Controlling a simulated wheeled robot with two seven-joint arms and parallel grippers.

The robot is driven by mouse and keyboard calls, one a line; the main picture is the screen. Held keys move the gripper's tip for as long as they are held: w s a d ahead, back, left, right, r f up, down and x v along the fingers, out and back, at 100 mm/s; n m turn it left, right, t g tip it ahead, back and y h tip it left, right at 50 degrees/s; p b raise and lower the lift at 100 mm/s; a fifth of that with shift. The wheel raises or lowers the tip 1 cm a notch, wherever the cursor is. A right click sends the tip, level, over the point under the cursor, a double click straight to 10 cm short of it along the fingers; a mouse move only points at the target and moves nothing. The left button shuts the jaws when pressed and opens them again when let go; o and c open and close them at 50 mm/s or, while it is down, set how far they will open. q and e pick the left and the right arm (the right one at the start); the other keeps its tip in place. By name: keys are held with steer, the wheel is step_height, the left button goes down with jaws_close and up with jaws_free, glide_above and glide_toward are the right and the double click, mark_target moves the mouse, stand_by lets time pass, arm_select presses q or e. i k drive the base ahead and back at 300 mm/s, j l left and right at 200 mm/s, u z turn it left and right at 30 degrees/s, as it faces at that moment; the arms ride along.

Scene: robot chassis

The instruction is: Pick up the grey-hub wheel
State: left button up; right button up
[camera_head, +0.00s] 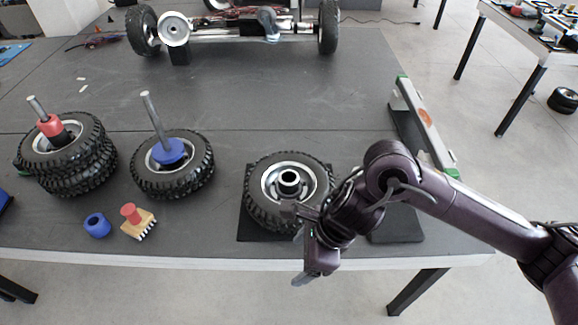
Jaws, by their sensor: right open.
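The grey-hub wheel (262,208) lies flat on a black pad (250,236) near the table's front edge, its silvery hub facing up. My right gripper (294,246) is at the wheel's front right side, with its fingers apart. One finger overlaps the tyre in the picture and the other hangs in front of the table edge; I cannot tell whether it touches the tyre. My arm hides the wheel's right front part. My left gripper is not in view.
A blue-hub wheel (172,184) and a stack of red-hub wheels (68,172) sit on upright pegs at left. A blue ring (97,225) and a brush (139,223) lie in front. A chassis (235,30) stands at the back. A grey bar with green ends (422,122) lies at right.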

mark_target(302, 178)
steer(key=i, duration=0.85)
